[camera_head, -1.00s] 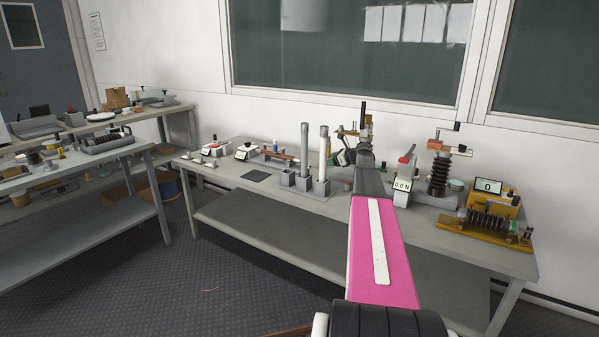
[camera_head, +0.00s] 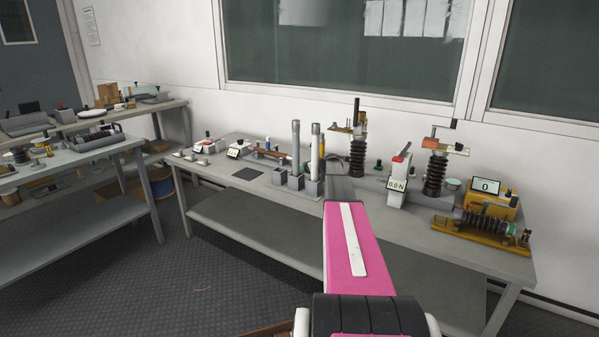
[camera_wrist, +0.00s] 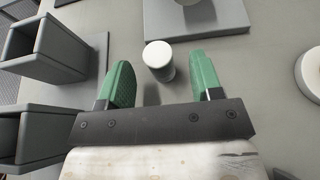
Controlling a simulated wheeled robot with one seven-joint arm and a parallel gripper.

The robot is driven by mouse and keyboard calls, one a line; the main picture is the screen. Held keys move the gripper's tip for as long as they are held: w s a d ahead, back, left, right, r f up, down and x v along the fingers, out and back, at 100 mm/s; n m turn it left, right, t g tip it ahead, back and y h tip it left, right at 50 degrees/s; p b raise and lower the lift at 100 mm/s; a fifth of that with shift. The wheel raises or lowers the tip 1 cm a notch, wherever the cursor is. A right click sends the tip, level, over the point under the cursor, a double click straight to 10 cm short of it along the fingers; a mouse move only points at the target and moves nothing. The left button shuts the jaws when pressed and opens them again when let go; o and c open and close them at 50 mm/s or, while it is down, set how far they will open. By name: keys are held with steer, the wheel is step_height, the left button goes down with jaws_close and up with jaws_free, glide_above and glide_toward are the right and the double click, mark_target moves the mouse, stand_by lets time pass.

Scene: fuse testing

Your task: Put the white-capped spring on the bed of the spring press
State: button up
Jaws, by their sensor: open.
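The white-capped spring (camera_wrist: 158,54) stands between the two green fingertips in the wrist view, seen from above. Its white cap hides most of the body, and only a short grey side shows below. My gripper (camera_wrist: 160,66) is open around it, with a visible gap to each finger. In the head view my arm hides the gripper and the spring. A grey device with a red lever and a "0.0 N" display (camera_head: 398,184), apparently the spring press, stands on the bench to the right of my arm. Its bed cannot be made out.
Grey square holders (camera_wrist: 48,50) stand close left of my gripper, and a grey base plate (camera_wrist: 225,20) lies beyond the spring. A white round part (camera_wrist: 312,70) is at right. Tall tubes (camera_head: 296,145) and black ribbed columns (camera_head: 357,155) crowd the bench (camera_head: 420,235).

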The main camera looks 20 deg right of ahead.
steer(key=x, duration=0.3)
steer(key=shift+s, duration=0.1)
steer(key=c, duration=1.1)
steer(key=shift+o, duration=0.2)
steer(key=shift+r, duration=0.1)
